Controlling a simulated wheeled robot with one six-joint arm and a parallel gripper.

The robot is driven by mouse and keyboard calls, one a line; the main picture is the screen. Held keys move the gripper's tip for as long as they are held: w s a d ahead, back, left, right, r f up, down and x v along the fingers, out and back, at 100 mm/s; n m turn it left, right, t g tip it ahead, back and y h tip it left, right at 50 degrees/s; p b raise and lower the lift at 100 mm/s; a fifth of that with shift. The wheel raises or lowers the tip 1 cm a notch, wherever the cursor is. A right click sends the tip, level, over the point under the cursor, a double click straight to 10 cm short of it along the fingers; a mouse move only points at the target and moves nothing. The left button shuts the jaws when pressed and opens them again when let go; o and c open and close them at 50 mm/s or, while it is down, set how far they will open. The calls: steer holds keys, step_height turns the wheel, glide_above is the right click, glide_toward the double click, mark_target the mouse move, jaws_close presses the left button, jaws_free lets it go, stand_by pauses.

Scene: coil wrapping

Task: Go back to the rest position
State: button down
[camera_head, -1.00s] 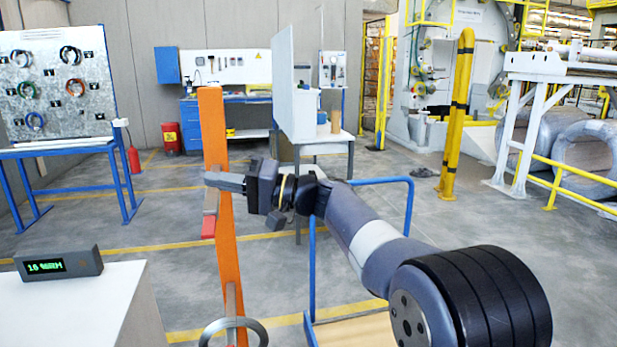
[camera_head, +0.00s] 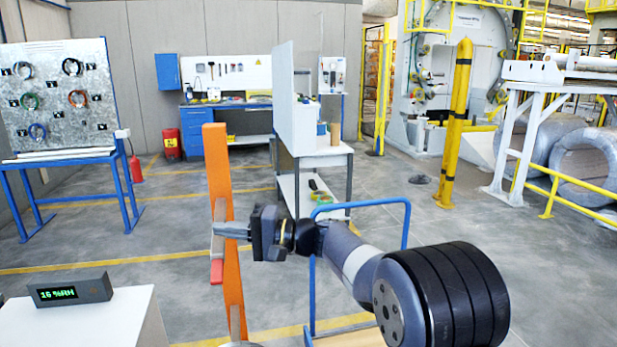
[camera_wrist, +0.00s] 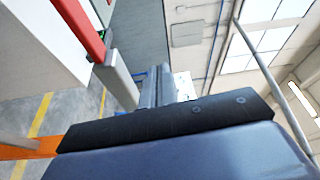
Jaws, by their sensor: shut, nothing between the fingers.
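My gripper (camera_head: 228,229) is in the middle left of the head view, pointing left, in front of or beside an orange post (camera_head: 219,190). Its fingers are together with nothing between them. A grey holder with a red tip (camera_head: 217,270) is on the post just below the fingers. In the wrist view the closed fingers (camera_wrist: 158,88) point away from the camera, with a red bar (camera_wrist: 82,28) and a grey piece (camera_wrist: 122,80) to their left. I cannot tell whether the gripper touches the post.
A white table with a display box (camera_head: 70,291) stands at lower left. A blue-framed stand (camera_head: 405,225) is beside my arm. A board with coloured coils (camera_head: 55,95) stands at far left. A white workstation (camera_head: 340,158) is behind. Open floor lies between.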

steer(key=d, duration=0.1)
steer(key=d+m+p, duration=0.1)
steer(key=w+d, duration=0.1)
steer(key=shift+d+f+m, duration=0.25)
steer(key=shift+m, duration=0.05)
stand_by(0.3)
